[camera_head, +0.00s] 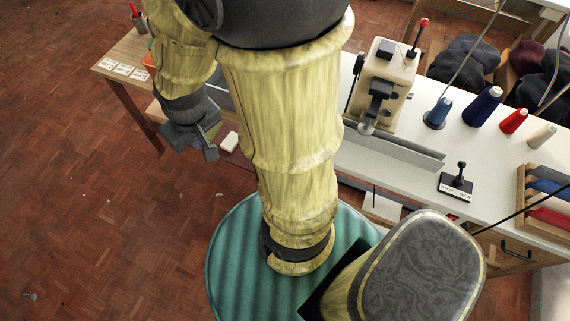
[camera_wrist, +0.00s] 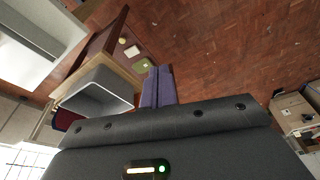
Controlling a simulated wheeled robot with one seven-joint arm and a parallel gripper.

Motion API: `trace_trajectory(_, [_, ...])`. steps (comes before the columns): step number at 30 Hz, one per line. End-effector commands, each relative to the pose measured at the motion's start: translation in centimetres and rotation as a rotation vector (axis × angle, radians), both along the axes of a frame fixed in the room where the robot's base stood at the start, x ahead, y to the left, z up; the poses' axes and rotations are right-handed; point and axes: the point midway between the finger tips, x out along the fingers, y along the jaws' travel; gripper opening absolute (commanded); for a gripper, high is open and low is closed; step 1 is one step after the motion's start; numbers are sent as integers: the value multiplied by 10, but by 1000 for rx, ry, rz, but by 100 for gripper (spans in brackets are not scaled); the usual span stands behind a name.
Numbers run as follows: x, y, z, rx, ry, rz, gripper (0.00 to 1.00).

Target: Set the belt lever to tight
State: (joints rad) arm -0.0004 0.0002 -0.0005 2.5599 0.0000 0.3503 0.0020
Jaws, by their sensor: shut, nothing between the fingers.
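A small black lever (camera_head: 461,176) with a round knob stands on a dark plate on the white worktop, right of the sewing machine in the head view. Its white label is too small to read, and I cannot tell which setting it is at. A second lever, with a red knob (camera_head: 424,22), rises from the beige machine (camera_head: 383,85). I cannot tell for certain which one is the belt lever. My gripper (camera_head: 210,153) is left of the machine, far from both levers. In the wrist view its fingers (camera_wrist: 158,86) are together and empty; neither lever shows there.
Thread cones, including a dark blue one (camera_head: 483,107), stand behind the black lever. A wooden rack (camera_head: 533,190) of coloured rolls is at its right. A grey bin (camera_wrist: 97,92) is beside my fingers in the wrist view. Open parquet floor (camera_head: 80,200) lies at the left.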

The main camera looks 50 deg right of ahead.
Motion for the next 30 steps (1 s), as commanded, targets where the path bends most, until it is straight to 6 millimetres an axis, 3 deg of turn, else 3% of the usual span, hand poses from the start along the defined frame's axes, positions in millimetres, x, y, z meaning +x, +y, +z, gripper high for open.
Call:
trace_trajectory(5, [7,-7,-21,11,41,-85,0])
trace_trajectory(8, [16,-15,-47,18,92,-200,0])
trace_trajectory(19, [42,-72,-179,-104,288,-812,0])
trace_trajectory(30, [45,-149,-297,-436,252,-1367,0])
